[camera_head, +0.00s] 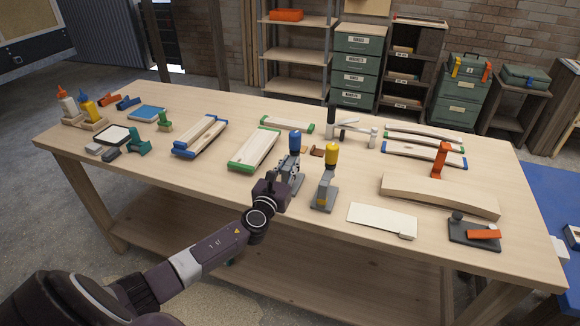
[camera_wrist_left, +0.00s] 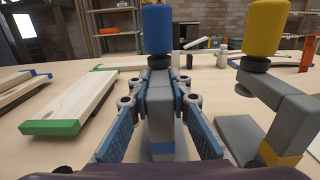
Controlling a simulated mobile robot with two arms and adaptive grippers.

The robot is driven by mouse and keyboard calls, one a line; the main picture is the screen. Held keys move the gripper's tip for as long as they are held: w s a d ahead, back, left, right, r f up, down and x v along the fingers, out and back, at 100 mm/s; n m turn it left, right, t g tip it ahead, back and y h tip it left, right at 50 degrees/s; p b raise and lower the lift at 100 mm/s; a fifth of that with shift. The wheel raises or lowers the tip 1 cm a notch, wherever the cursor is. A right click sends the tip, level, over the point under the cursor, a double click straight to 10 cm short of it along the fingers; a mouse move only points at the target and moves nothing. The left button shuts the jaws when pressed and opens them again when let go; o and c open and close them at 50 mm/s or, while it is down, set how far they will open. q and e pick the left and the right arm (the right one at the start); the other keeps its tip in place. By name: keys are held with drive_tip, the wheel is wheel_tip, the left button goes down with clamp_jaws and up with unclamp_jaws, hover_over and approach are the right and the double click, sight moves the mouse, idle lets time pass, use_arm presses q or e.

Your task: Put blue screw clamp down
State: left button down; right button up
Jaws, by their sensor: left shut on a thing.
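The blue screw clamp (camera_head: 295,143) has a blue handle and a grey body with a blue band. It stands upright at the near middle of the table (camera_head: 330,235). My left gripper (camera_head: 287,178) is shut on its grey body; in the left wrist view the fingers (camera_wrist_left: 160,115) lie on both sides of the clamp's body (camera_wrist_left: 160,100). The clamp's base is low at the tabletop, but whether it touches is hard to tell. My right gripper is not in view.
A yellow-handled clamp (camera_head: 326,180) stands close on the right. A green-ended wooden piece (camera_head: 254,149) lies to the left. A cream board (camera_head: 382,220), a curved wooden beam (camera_head: 440,195) and an orange-handled clamp (camera_head: 440,160) are farther right. Bare tabletop (camera_head: 200,178) shows at the front left.

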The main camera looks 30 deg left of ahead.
use_arm(q)
drive_tip(key=shift+r, duration=0.3)
drive_tip(key=c, duration=2.2)
unclamp_jaws()
drive_tip(key=shift+f, duration=0.35)
drive_tip(key=o, duration=0.4)
drive_tip(key=shift+s, duration=0.1)
drive_tip(key=shift+r, duration=0.1)
drive_tip(key=shift+r, duration=0.2)
drive_tip(key=v, duration=1.2)
drive_tip(key=shift+b, duration=0.45)
drive_tip(key=shift+f, duration=0.15)
